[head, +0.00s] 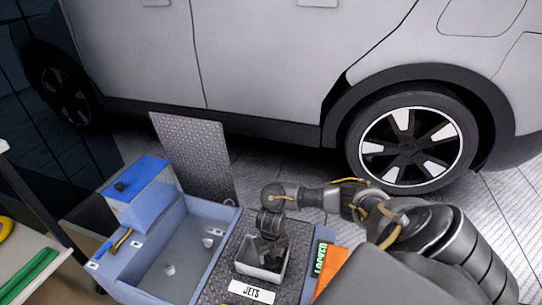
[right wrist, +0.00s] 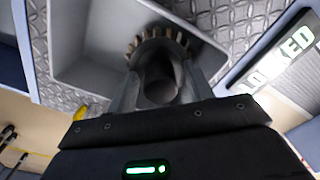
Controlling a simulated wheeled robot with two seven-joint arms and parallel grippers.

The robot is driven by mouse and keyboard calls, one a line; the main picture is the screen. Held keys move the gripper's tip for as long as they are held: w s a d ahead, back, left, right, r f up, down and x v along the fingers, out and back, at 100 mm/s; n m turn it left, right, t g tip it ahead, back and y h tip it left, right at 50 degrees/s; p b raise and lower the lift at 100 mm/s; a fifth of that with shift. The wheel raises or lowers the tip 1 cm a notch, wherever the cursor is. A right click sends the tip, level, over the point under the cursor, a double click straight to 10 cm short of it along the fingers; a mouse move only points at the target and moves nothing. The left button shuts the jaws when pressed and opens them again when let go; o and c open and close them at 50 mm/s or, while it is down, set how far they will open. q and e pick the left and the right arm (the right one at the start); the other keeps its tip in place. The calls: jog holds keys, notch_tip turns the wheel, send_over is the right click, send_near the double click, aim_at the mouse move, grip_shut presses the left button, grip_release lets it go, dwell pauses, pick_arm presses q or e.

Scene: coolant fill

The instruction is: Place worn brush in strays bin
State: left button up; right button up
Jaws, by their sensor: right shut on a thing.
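My right gripper (head: 268,245) points down over a small grey bin (head: 262,276) with a white JETS label (head: 251,292) in front of it. In the right wrist view the gripper (right wrist: 158,85) is shut on a round, dark brush (right wrist: 160,40) with tan bristles around its end. The grey bin (right wrist: 85,62) lies below and around the brush; I cannot tell whether the brush touches its floor. In the head view the gripper hides most of the brush. I read no strays label on any bin. My left gripper is not in view.
A blue-grey tub (head: 225,215) with a few small parts stands left of the grey bin, beside a blue box (head: 140,190). A treadplate panel (head: 195,155) stands behind. A car (head: 270,60) fills the back.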

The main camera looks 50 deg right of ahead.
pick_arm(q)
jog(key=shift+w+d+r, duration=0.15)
pick_arm(e)
jog(key=shift+f, duration=0.1)
jog(key=o, duration=0.9)
jog(key=shift+o, duration=0.2)
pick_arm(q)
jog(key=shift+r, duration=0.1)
